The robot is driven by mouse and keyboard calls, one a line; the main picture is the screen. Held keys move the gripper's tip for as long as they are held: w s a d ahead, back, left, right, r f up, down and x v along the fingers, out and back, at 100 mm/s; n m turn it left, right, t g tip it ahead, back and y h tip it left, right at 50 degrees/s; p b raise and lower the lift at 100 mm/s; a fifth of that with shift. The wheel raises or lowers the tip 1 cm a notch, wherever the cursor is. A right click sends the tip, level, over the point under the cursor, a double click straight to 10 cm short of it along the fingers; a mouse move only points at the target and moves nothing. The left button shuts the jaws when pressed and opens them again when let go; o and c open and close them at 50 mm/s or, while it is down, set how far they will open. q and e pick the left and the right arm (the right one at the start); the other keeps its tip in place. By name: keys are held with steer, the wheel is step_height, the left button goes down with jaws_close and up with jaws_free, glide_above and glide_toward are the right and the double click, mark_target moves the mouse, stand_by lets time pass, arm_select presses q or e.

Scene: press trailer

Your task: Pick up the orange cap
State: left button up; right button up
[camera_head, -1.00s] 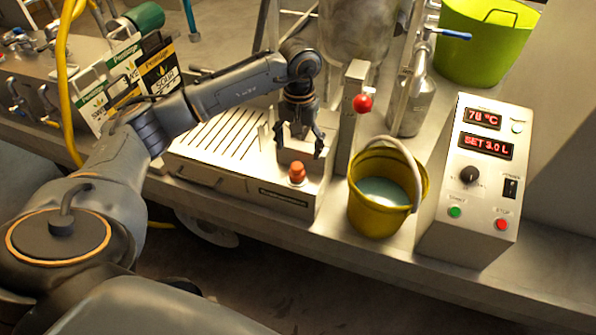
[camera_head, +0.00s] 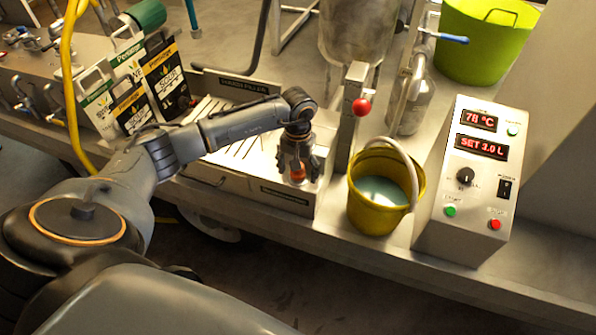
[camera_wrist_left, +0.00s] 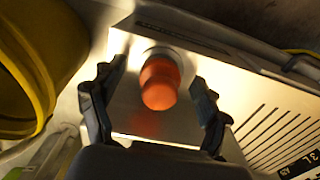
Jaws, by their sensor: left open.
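The orange cap (camera_head: 298,173) stands upright on the front right part of a pale metal unit with a slotted top. In the left wrist view the cap (camera_wrist_left: 160,84) shows whole, on a light round base. My left gripper (camera_head: 299,172) points down over the cap, with its fingers on either side of it. In the left wrist view the fingers of this gripper (camera_wrist_left: 155,95) are spread, with a gap between each finger and the cap. My right gripper is in neither view.
A yellow bucket (camera_head: 369,221) with a pale liquid stands just right of the unit (camera_head: 225,178). A post with a red ball knob (camera_head: 361,107) rises behind the gripper. A control box (camera_head: 440,217) stands further right. Cartons (camera_head: 131,82) stand at the back left.

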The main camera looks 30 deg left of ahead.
arm_select(q)
steer(key=c, duration=1.3)
